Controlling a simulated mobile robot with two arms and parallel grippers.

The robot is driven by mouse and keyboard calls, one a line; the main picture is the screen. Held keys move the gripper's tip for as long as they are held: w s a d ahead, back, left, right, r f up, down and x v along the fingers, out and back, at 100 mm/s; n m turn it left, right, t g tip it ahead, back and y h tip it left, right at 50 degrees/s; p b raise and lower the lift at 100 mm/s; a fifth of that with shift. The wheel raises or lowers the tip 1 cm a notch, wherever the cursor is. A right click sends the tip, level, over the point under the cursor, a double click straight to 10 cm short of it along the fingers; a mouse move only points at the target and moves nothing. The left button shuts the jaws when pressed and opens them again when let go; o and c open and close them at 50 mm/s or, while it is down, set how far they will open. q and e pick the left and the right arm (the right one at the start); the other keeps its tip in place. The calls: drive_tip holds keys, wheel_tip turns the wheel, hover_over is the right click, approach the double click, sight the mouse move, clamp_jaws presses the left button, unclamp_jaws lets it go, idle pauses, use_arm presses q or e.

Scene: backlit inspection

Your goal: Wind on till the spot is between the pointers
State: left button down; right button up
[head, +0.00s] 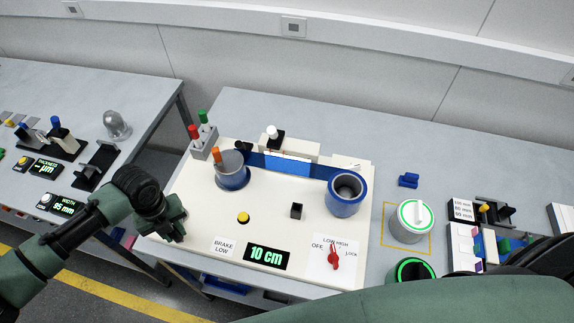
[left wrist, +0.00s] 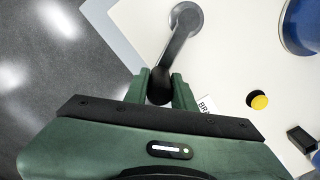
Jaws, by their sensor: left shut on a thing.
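My left gripper (head: 174,226) is at the front left corner of the cream winding machine (head: 200,208). In the left wrist view the gripper (left wrist: 160,88) is shut on the dark knob end of a grey crank (left wrist: 182,35), whose round hub lies beyond the fingers. The blue web (head: 320,171) runs from the left roll (head: 232,172), partly grey on top, past a lit window (head: 288,166) to the blue right roll (head: 347,194). I cannot make out a spot or pointers. The display (head: 266,256) reads 10 cm. My right gripper is not in view.
On the machine are a yellow button (head: 243,217), a small black post (head: 296,211) and a red selector knob (head: 334,258). A pen holder (head: 204,142) stands at its back left. A white-topped round device (head: 409,220) stands to the right.

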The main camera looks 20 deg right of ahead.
use_arm(q)
drive_tip(key=shift+w+a, duration=0.1)
drive_tip(key=shift+a, duration=0.6)
drive_tip(key=shift+w+a, duration=0.2)
drive_tip(key=shift+a, duration=0.35)
drive_tip(key=shift+w+a, duration=0.35)
drive_tip(key=shift+a, duration=0.3)
